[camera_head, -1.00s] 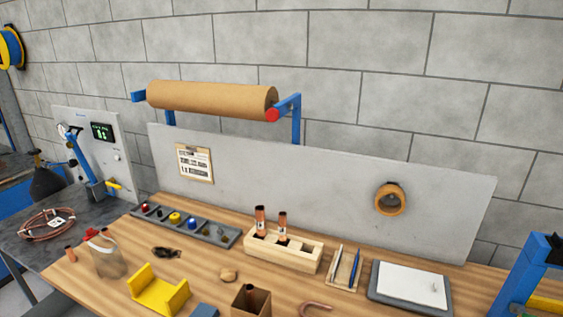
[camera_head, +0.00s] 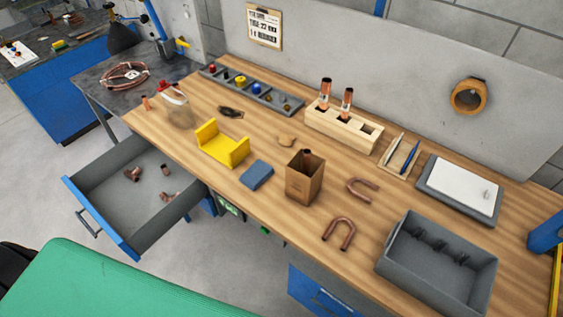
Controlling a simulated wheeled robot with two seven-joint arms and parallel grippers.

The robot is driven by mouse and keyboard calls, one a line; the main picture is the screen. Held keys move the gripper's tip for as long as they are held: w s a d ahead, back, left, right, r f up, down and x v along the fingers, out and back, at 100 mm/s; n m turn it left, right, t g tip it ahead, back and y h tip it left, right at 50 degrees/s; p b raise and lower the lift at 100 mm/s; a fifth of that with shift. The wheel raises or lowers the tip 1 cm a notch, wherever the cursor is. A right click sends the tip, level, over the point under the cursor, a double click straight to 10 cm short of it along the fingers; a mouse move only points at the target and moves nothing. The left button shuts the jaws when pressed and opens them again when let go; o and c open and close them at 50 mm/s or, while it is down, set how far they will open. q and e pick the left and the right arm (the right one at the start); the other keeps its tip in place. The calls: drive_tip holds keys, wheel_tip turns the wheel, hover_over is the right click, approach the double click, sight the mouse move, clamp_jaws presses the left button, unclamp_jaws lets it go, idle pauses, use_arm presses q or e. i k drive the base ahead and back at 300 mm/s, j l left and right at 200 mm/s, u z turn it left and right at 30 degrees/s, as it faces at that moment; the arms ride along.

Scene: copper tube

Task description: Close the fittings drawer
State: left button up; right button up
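The fittings drawer (camera_head: 100,222) is pulled out from under the left part of the workbench, at the lower left of the head view. It has grey walls, a blue front and a bar handle (camera_head: 87,222) on that front. Several copper fittings (camera_head: 132,174) lie on its grey floor. Neither of my grippers shows in the head view, so I cannot see whether they are open or shut.
The wooden workbench (camera_head: 270,207) carries a yellow cradle (camera_head: 222,146), a cardboard box (camera_head: 305,178), copper bends (camera_head: 340,232) and a grey bin (camera_head: 437,264). A green surface (camera_head: 120,285) fills the lower left foreground. Open floor (camera_head: 40,150) lies left of the drawer.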

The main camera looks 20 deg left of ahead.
sight(134, 213)
drive_tip(key=k+j, duration=0.4)
drive_tip(key=u, duration=1.85)
drive_tip(key=i+l+z, duration=0.1)
drive_tip(key=i, duration=0.25)
drive_tip(key=l, duration=0.1)
